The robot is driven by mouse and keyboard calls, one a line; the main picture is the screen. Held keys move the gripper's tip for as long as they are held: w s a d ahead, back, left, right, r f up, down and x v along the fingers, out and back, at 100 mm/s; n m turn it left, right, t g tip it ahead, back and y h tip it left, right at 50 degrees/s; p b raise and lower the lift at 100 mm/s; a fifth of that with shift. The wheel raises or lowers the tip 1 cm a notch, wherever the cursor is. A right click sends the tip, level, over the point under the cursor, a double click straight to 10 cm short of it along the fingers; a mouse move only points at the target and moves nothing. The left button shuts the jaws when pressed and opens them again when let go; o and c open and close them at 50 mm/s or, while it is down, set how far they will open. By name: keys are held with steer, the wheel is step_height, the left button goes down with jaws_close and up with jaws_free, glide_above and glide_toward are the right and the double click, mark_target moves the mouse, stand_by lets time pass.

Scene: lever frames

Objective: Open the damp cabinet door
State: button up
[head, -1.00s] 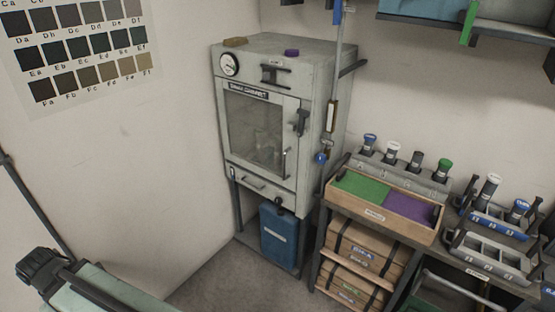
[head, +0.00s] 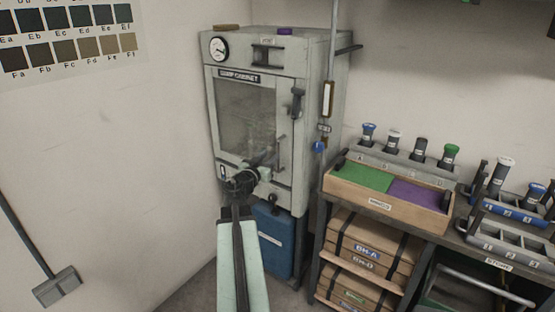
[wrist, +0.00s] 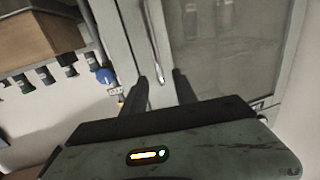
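The damp cabinet (head: 309,70) is a grey box with a dial and a windowed door (head: 245,115), which looks shut. A thin upright bar handle (head: 281,158) is on the door's right side, with a dark latch (head: 297,103) above it. My gripper (head: 268,165) is in front of the door's lower right, close to the bar handle. In the wrist view my gripper (wrist: 160,84) has its two dark fingers apart, with the handle (wrist: 156,45) lined up between and beyond them. I cannot tell whether they touch it. My arm hides part of the cabinet's lower front.
A bench with a green and purple tray (head: 345,192) and bottles is farther right. A blue container (head: 272,240) is below the cabinet. The left wall is close.

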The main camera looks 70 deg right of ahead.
steer(key=d, duration=0.8)
steer(key=shift+s+r, duration=0.1)
steer(key=shift+s, duration=0.25)
jaws_close()
stand_by(1.0)
